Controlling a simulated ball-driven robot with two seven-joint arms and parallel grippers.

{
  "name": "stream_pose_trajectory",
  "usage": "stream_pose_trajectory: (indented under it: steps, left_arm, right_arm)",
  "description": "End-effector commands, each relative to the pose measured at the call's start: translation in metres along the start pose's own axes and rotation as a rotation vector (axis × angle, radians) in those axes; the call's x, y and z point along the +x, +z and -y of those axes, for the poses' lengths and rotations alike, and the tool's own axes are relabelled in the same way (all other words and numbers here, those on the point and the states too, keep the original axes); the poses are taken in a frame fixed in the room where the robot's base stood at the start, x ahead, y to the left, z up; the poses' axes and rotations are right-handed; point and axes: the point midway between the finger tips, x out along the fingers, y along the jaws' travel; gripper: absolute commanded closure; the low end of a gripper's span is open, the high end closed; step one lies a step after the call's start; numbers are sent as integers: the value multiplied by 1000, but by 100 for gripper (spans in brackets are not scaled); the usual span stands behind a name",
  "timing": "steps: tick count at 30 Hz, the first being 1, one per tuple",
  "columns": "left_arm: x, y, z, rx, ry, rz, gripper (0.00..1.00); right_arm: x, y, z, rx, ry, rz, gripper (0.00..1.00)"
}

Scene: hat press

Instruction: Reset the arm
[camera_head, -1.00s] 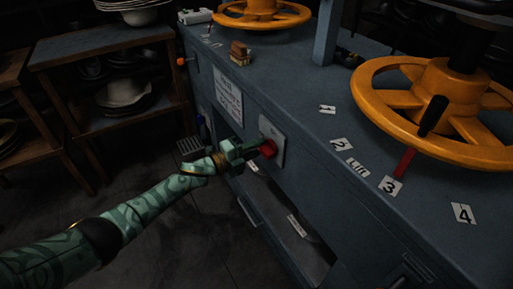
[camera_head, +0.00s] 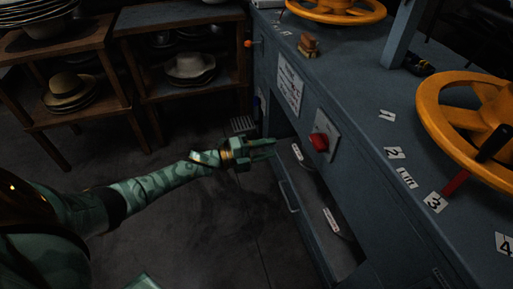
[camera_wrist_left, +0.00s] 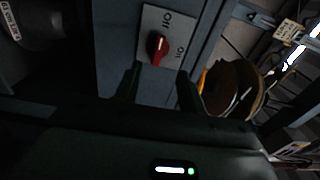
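My left arm reaches in from the left in the head view. Its green gripper (camera_head: 268,148) is open and empty, in front of the blue-grey press cabinet (camera_head: 345,195). The red knob (camera_head: 319,142) on its pale plate is to the right of the fingertips, apart from them. In the left wrist view the red switch (camera_wrist_left: 158,47) sits on a labelled plate just beyond the gap between my spread fingers (camera_wrist_left: 157,82). My right gripper is not in view.
Below the knob, the cabinet has an open recess with labelled parts (camera_head: 332,220). Orange wheels (camera_head: 450,120) stand on its top, with a small brown block (camera_head: 309,46) at the back. Wooden shelves (camera_head: 125,70) with hats stand at the left. Dark floor lies between.

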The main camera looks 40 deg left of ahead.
Motion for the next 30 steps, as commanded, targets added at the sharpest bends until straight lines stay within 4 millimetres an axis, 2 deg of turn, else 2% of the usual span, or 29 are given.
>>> stream_pose_trajectory:
  steps: [3,7,25,28,29,30]
  left_arm:
    - [-17,0,0,0,1,0,60]
    - [-25,0,0,1,1,0,60]
    - [-26,1,-2,-24,7,6,60]
    - [-30,22,-17,-112,69,111,60]
    - [-35,34,-26,-158,97,175,60]
    - [-44,49,-46,-246,137,283,60]
  right_arm:
    - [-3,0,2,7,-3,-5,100]
    - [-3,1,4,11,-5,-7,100]
    - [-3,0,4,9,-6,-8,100]
    - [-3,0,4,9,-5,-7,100]
    - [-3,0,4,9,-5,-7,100]
    - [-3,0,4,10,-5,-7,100]
